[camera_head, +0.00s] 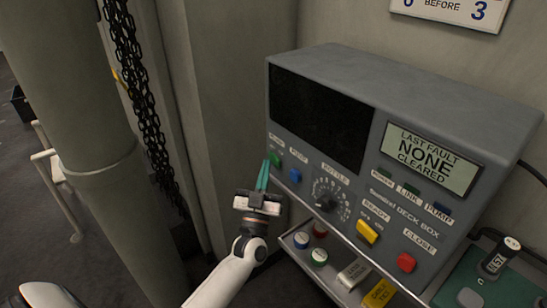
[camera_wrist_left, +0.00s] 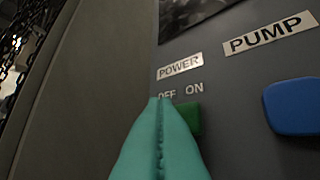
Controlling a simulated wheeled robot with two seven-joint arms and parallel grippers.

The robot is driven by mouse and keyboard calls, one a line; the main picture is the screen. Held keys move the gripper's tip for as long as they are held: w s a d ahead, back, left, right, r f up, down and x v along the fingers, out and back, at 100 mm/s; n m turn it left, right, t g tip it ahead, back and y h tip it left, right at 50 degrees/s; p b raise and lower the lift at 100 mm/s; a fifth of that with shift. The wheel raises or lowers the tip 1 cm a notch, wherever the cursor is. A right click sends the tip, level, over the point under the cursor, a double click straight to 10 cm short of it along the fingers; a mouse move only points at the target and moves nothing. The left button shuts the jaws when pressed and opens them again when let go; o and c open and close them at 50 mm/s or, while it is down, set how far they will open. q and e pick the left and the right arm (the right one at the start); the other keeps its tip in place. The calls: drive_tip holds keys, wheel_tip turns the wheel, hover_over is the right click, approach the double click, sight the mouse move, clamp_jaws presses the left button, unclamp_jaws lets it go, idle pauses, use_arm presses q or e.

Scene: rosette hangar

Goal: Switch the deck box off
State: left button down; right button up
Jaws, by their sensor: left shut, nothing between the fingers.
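The deck box (camera_head: 440,107) is a grey console with a large dark screen (camera_head: 318,117) and a lit display reading "LAST FAULT NONE CLEARED" (camera_head: 428,158). Its green power switch (camera_head: 276,158) sits at the left end of the front panel. In the left wrist view the green switch (camera_wrist_left: 190,117) shows below the ON mark, partly hidden by my fingers. My left gripper (camera_head: 264,164) is shut and empty, its teal fingertips (camera_wrist_left: 160,101) at the switch's left side, below the OFF mark. I cannot tell whether they touch it. My right gripper is not in view.
A blue pump switch (camera_head: 295,175) is right of the power switch; it is also in the left wrist view (camera_wrist_left: 293,106). A dial (camera_head: 327,198), a yellow button (camera_head: 367,231) and a red button (camera_head: 406,262) follow. A tray below holds loose parts. A chain (camera_head: 140,90) hangs at left.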

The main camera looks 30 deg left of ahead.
use_arm(q)
drive_tip(key=s+p, duration=0.1)
drive_tip(key=s, duration=0.1)
drive_tip(key=s+a+p, duration=0.1)
drive_tip(key=s, duration=0.1)
drive_tip(key=shift+s+a, duration=0.2)
drive_tip(key=shift+s, duration=0.2)
idle(0.5)
